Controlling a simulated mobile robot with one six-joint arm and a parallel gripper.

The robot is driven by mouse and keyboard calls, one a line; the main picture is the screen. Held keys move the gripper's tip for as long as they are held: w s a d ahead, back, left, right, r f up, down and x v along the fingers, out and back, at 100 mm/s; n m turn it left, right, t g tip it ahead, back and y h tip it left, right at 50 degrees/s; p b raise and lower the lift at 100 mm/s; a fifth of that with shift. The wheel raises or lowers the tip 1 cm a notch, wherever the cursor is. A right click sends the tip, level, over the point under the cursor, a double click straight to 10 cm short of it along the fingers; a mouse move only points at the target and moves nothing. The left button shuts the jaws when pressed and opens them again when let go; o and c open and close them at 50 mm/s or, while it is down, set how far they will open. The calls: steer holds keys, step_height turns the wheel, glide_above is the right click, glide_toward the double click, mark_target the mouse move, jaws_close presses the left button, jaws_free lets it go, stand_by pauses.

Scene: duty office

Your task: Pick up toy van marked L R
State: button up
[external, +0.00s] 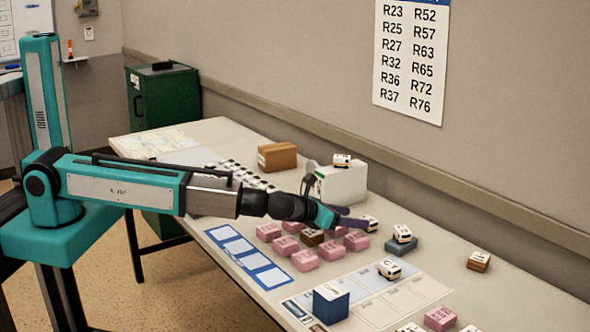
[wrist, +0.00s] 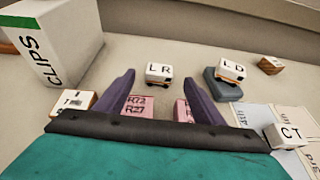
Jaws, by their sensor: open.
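The toy van marked L R (wrist: 158,74) is small and white with orange on its lower side. It stands on the table just beyond my gripper's fingertips, in line with the gap between them in the wrist view. It also shows in the external view (external: 371,222), right at the tip of the fingers. My gripper (wrist: 159,83) is open and empty, its two purple fingers spread apart. In the external view my gripper (external: 350,216) is low over the table.
A van marked L D (wrist: 231,70) sits on a grey-blue block to the right. A van marked C T (wrist: 287,135) is nearer right. A white CLIPS box (wrist: 58,45) stands left. Pink blocks (external: 304,259) lie under and before my gripper. A blue box (external: 330,303) stands in front.

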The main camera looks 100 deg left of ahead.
steer(key=shift+w+a+f, duration=0.2)
steer(key=shift+w+a, duration=0.1)
steer(key=shift+w, duration=0.05)
steer(key=shift+f+p+x, duration=0.2)
steer(key=shift+p+x, duration=0.4)
steer(key=shift+x, duration=2)
steer(key=shift+s, duration=0.1)
steer(key=c, duration=1.1)
